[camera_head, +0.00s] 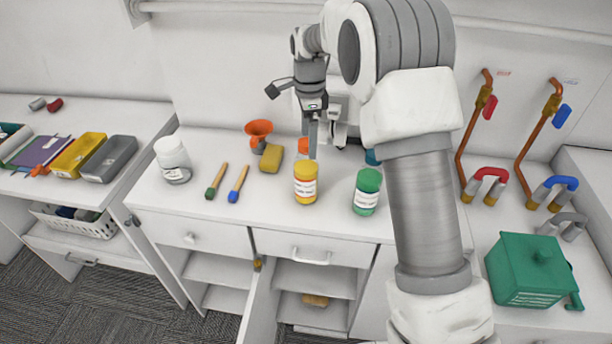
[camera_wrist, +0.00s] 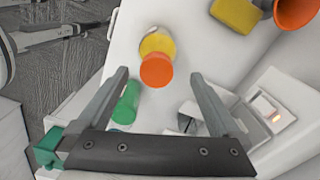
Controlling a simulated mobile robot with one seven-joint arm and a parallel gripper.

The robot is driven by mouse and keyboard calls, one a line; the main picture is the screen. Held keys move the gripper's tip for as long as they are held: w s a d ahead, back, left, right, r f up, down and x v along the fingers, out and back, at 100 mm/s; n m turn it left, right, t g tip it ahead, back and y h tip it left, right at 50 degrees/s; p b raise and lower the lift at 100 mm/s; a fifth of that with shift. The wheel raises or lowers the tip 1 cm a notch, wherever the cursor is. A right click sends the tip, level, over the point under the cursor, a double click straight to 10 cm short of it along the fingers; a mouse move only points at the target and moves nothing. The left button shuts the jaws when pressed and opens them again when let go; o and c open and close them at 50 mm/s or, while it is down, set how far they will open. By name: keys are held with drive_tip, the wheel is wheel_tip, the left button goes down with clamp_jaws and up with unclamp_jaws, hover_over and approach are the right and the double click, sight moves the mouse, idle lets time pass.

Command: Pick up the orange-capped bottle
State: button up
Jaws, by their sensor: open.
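The orange-capped bottle shows its round orange cap (camera_wrist: 157,71) in the wrist view, overlapping a yellow round shape (camera_wrist: 158,42). In the head view only a bit of orange (camera_head: 303,146) shows behind the yellow bottle (camera_head: 305,184), partly covered by my gripper (camera_head: 313,150). My gripper points down over the counter. Its open fingers also show in the wrist view (camera_wrist: 159,76), one on each side of the orange cap, with gaps on both sides. I cannot tell how far the fingertips are above the cap. The bottle's body is hidden.
A green bottle (camera_head: 367,191) stands to the right, also near the left finger in the wrist view (camera_wrist: 126,104). An orange funnel (camera_head: 258,130), a yellow sponge (camera_head: 271,157), two brushes (camera_head: 239,183) and a white jar (camera_head: 173,158) stand or lie to the left on the counter.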

sight(306, 154)
drive_tip(key=shift+s+a+f+p, duration=0.1)
drive_tip(key=shift+f+p, duration=0.1)
drive_tip(key=shift+f, duration=0.7)
drive_tip(key=shift+s+a+f+p, duration=0.1)
drive_tip(key=shift+a+f+p, duration=0.05)
drive_tip(key=shift+f, duration=0.75)
drive_tip(key=shift+s+a+f+p, duration=0.1)
drive_tip(key=shift+f+p, duration=0.1)
drive_tip(key=shift+f, duration=0.7)
drive_tip(key=shift+r, duration=0.1)
clamp_jaws()
